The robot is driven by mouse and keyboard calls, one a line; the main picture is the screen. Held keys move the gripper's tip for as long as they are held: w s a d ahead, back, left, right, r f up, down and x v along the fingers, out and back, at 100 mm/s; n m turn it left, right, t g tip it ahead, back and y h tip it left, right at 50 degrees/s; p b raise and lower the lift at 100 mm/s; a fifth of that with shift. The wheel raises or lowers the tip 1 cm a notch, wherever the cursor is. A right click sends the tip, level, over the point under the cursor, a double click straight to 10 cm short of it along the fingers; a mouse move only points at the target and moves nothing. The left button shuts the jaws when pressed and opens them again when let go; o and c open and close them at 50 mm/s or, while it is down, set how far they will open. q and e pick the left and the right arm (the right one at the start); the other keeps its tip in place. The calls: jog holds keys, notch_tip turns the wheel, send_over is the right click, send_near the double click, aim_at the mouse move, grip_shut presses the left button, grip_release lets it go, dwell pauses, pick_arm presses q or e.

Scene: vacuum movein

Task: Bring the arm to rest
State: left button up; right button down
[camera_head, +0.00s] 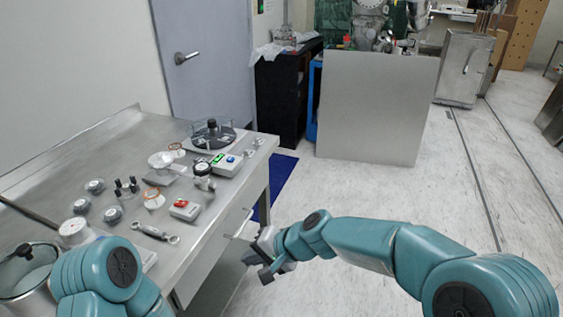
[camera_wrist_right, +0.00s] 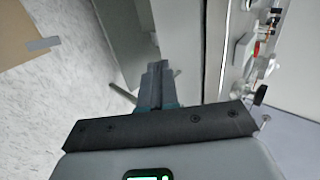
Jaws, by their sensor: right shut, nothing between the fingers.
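My right arm reaches in from the right in the head view, and its gripper (camera_head: 278,268) is in the air beside the front of the steel bench (camera_head: 215,262). The right wrist view shows its fingers (camera_wrist_right: 155,85) shut together with nothing between them. In the head view the gripper is close to a thin bar handle (camera_head: 240,226) on the bench front; I cannot tell whether they touch. Part of my left arm shows at the lower left of the head view, but its gripper is out of the frame.
The bench top holds a round clear-lidded chamber (camera_head: 213,134), a small box with a green display (camera_head: 227,162), a wrench (camera_head: 156,233), several gauges and a metal pot (camera_head: 28,275). A grey panel (camera_head: 375,105) stands behind. The floor (camera_head: 400,195) to the right is clear.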

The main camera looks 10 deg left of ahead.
jog(key=s+d+f+h+p, duration=0.2)
jog(key=s+d+f, duration=0.2)
jog(key=d+f, duration=0.4)
jog(key=s+d+f+h+p, duration=0.2)
jog(key=s+d+f+p, duration=0.15)
jog(key=d+f, duration=0.5)
jog(key=s+d+f, duration=0.1)
jog(key=s+d, duration=0.1)
jog(key=s, duration=0.3)
jog(key=s+d+g+p, duration=0.1)
jog(key=s+d, duration=0.1)
jog(key=s, duration=0.3)
jog(key=s+d+f+n+g+h+p, duration=0.1)
jog(key=s+d, duration=0.1)
jog(key=s, duration=0.4)
jog(key=shift+d+f, duration=0.3)
jog(key=shift+d, duration=0.05)
